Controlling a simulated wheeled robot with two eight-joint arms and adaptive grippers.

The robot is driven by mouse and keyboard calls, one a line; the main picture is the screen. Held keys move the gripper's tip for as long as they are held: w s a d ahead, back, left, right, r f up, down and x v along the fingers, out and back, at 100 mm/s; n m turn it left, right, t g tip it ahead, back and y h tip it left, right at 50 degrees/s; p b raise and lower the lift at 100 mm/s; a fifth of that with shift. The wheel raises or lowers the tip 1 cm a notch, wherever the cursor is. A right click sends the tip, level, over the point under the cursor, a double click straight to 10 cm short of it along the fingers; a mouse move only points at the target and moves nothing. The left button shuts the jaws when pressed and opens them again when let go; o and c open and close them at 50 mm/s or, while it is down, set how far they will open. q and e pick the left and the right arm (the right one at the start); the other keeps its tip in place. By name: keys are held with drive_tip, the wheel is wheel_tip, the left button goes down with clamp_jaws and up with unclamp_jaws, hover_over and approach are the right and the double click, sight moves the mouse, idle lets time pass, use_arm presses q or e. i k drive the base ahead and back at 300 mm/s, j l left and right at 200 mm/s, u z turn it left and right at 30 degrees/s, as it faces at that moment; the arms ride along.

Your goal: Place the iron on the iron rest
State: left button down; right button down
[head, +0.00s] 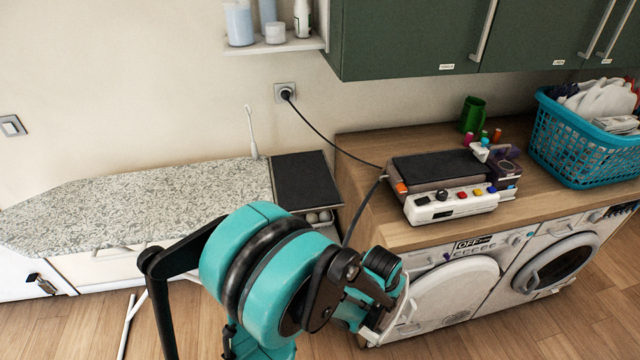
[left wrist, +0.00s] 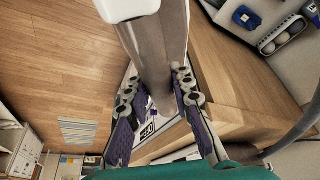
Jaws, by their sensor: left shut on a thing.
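My left gripper (left wrist: 157,75) has its purple fingers on both sides of a grey-brown, rounded body with a white part, which appears to be the iron (left wrist: 160,45). It is shut on it. In the head view my left arm hides most of the gripper, beside the counter's front edge; a pale piece of the iron (head: 388,326) shows below it. A dark flat rest panel (head: 305,181) lies at the right end of the ironing board. A dark-topped station (head: 435,165) sits on the counter. I cannot tell which is the iron rest. My right gripper is out of view.
The ironing board (head: 140,200) stands along the wall. A black cord (head: 335,143) runs from the wall socket. Green cabinets (head: 410,40) hang above.

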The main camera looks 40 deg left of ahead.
sight(315, 186)
drive_tip(key=l+u, duration=0.1)
drive_tip(key=u, duration=0.35)
drive_tip(key=l+u, duration=0.15)
drive_tip(key=u, duration=0.3)
